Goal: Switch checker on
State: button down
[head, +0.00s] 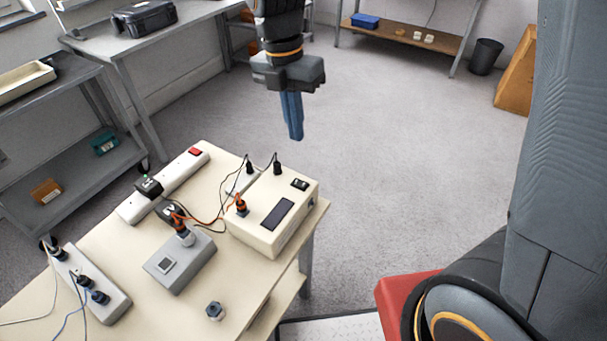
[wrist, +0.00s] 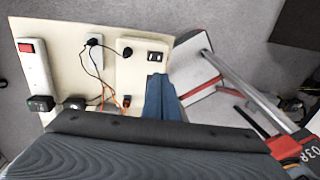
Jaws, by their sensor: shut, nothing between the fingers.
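A beige box (head: 262,236) with a dark display (head: 277,214) and a black rocker switch (head: 300,184) stands at the table's right edge. A grey box (head: 190,272) with a square button (head: 165,265) stands left of it. No label is readable to tell which is the checker. My gripper (head: 295,136) has blue fingers, shut and empty, pointing down above and behind the beige box, apart from it. In the wrist view the fingers (wrist: 162,100) show just below the rocker switch (wrist: 156,56); the beige box (wrist: 132,72) is partly hidden by my gripper.
A white power strip (head: 178,182) with a red switch (head: 195,152) and a black adapter lies at the table's back. Another grey strip (head: 100,295) with plugs lies at left. Loose cables cross between the boxes. A hex nut-shaped piece (head: 215,311) sits in front. Open floor lies behind.

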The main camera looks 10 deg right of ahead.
aim_at(301, 184)
jog(key=f+p, duration=0.1)
jog(key=f, duration=0.3)
jog(key=d+f+p, duration=0.1)
jog(key=f, duration=0.4)
jog(key=s+f, duration=0.1)
jog(key=f, duration=0.4)
jog(key=shift+s+d+p, duration=0.1)
jog(key=shift+d+p, duration=0.1)
jog(key=shift+p, duration=0.2)
jog(key=shift+s+f, duration=0.1)
jog(key=shift+f, duration=0.05)
jog(key=shift+w+a+r+p, duration=0.2)
jog(key=shift+w+a+p, duration=0.1)
jog(key=shift+w+a, duration=0.3)
jog(key=shift+s+r, duration=0.1)
jog(key=shift+d+r+p, duration=0.1)
jog(key=shift+r+p, duration=0.25)
jog(key=shift+p, duration=0.1)
notch_tip(301, 184, up, 13)
jog(key=s+d, duration=0.1)
dwell(0.5)
jog(key=shift+d, duration=0.15)
